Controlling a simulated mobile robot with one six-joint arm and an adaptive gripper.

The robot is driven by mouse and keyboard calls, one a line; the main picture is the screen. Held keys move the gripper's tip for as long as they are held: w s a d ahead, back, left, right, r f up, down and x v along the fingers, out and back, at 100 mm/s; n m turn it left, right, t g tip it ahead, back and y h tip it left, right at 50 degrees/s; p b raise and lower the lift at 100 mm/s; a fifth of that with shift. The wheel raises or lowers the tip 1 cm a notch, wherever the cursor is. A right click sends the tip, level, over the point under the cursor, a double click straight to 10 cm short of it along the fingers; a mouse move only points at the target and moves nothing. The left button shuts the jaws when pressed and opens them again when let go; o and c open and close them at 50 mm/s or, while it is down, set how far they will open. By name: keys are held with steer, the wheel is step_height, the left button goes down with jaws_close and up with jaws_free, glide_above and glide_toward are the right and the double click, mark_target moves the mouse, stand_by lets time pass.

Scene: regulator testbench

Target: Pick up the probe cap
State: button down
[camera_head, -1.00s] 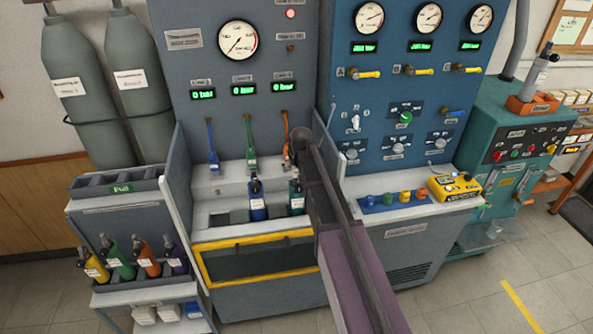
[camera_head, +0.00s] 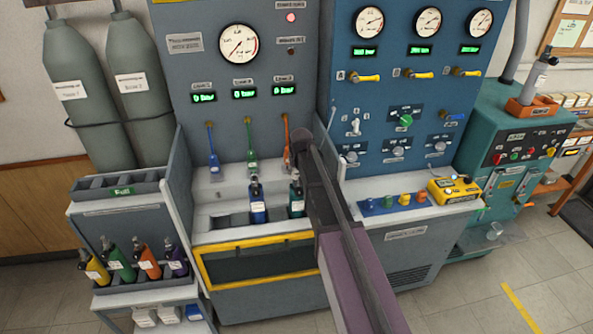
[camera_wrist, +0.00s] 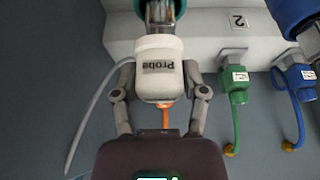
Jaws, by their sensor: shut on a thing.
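A white block marked "Probe", which I take as the probe cap (camera_wrist: 158,82), sits between the fingers of my gripper (camera_wrist: 160,92) in the wrist view. The two fingers close on its left and right sides. Its lettering is upside down. A metal neck with a teal body (camera_wrist: 162,12) shows right above it; I cannot tell whether the two are joined. In the head view my gripper (camera_head: 302,140) is near the orange hose, above and right of the teal bottle (camera_head: 297,197). The cap cannot be made out there.
A blue bottle (camera_head: 258,203) stands in the bench tray left of the teal bottle. Blue, green and orange hoses (camera_head: 287,150) hang behind. A yellow device (camera_head: 454,189) lies on the right-hand bench. A cart (camera_head: 120,200) with several coloured bottles stands at left.

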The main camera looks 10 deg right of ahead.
steer(key=shift+r+p, duration=1.4)
steer(key=shift+r, duration=0.2)
steer(key=s+d, duration=0.2)
steer(key=s, duration=0.5)
steer(key=s+d+r+p, duration=0.1)
steer(key=s+d, duration=0.1)
steer(key=s, duration=0.6)
steer(key=shift+s+d, duration=0.2)
steer(key=shift+d, duration=0.2)
